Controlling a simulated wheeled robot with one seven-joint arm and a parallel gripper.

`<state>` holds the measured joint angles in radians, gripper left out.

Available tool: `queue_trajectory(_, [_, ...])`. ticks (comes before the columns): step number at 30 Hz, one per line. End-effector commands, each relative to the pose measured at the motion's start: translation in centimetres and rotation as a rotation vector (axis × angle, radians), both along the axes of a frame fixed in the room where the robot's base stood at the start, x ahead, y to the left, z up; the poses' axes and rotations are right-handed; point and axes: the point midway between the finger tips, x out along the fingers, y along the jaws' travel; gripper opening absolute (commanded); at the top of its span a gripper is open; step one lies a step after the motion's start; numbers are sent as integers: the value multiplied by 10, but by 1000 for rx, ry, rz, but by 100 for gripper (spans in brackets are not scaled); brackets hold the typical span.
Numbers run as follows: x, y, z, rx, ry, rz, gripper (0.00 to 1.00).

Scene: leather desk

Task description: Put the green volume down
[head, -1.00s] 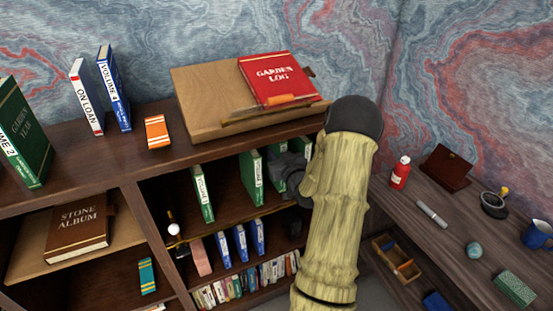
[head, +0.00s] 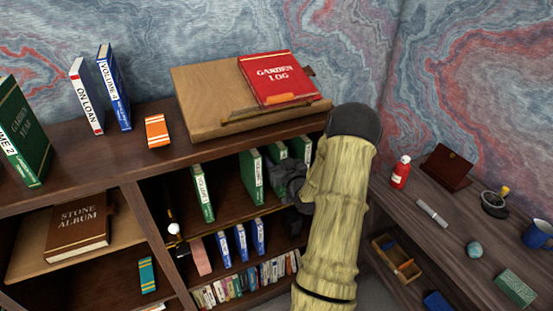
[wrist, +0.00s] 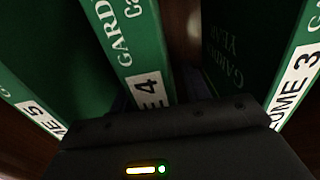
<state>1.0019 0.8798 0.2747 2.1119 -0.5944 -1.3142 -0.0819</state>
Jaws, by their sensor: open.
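Several green volumes stand upright on the bookcase's upper inner shelf: one at left (head: 203,193), one mid-shelf (head: 252,176), and others further right (head: 278,152), partly behind my gripper (head: 282,178). My gripper is open in front of these books, to the right of the mid-shelf one. In the wrist view, a green spine marked 4 (wrist: 130,45) is near the middle, one marked 5 (wrist: 30,90) is at left, and Volume 3 (wrist: 297,75) is at right. The dark gripper body covers the bottom there; its fingertips and any contact are hidden.
Blue books (head: 241,242) stand on the shelf below. A wooden stand (head: 205,100) with a red Garden Log (head: 278,78) is on top. Another green volume (head: 25,140) stands at top left. A side desk (head: 440,245) with small items is at right.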

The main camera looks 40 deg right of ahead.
Motion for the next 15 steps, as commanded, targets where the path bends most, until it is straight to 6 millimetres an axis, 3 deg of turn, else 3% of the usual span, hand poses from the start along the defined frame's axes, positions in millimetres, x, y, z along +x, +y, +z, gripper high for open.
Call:
queue_trajectory(5, [-6, 2, 2, 1, 1, 1, 47])
queue_trajectory(15, [-65, 16, 1, 1, 3, -1, 47])
